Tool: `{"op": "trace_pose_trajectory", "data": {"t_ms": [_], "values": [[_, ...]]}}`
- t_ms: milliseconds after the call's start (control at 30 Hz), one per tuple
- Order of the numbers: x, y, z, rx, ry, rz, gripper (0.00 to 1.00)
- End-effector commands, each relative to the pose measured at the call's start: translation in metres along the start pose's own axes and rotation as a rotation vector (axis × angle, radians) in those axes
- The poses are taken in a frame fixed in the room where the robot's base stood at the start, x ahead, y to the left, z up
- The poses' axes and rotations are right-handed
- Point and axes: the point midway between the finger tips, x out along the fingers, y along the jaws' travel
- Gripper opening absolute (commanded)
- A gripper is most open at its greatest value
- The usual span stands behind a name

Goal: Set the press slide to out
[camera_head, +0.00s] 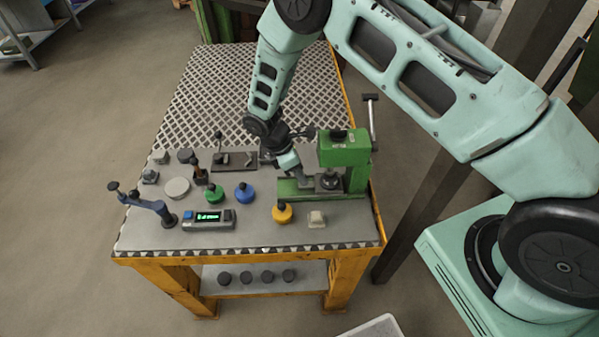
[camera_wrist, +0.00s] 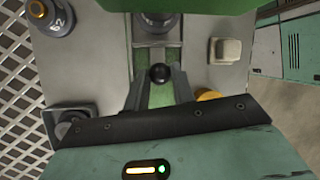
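The green press (camera_head: 345,150) stands at the right side of the table, on a green base with a grey slide bed (camera_head: 293,187). My gripper (camera_head: 306,182) is low over the bed, left of the press column. In the wrist view, a round black knob (camera_wrist: 160,73) lies between the two grey fingers of my gripper (camera_wrist: 160,80). The fingers are apart by about the knob's width. I cannot tell whether they touch it. The green press head (camera_wrist: 185,5) shows at the top of the wrist view. My wrist hides part of the slide in the head view.
A yellow knob (camera_head: 282,213) and a pale block (camera_head: 317,219) stand in front of the press. Blue (camera_head: 244,192) and green (camera_head: 209,195) knobs, a display box (camera_head: 209,219) and a blue lever (camera_head: 150,204) are to the left. The mesh tabletop behind is clear.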

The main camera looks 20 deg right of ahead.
Motion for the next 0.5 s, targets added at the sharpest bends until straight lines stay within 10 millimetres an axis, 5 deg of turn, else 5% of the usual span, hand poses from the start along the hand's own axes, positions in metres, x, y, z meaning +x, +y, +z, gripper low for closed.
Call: {"op": "trace_pose_trajectory", "data": {"t_ms": [267, 500], "values": [[-0.002, 0.004, -0.012, -0.001, 0.001, 0.003, 0.00], [-0.025, 0.017, -0.069, -0.001, 0.004, 0.007, 0.00]]}}
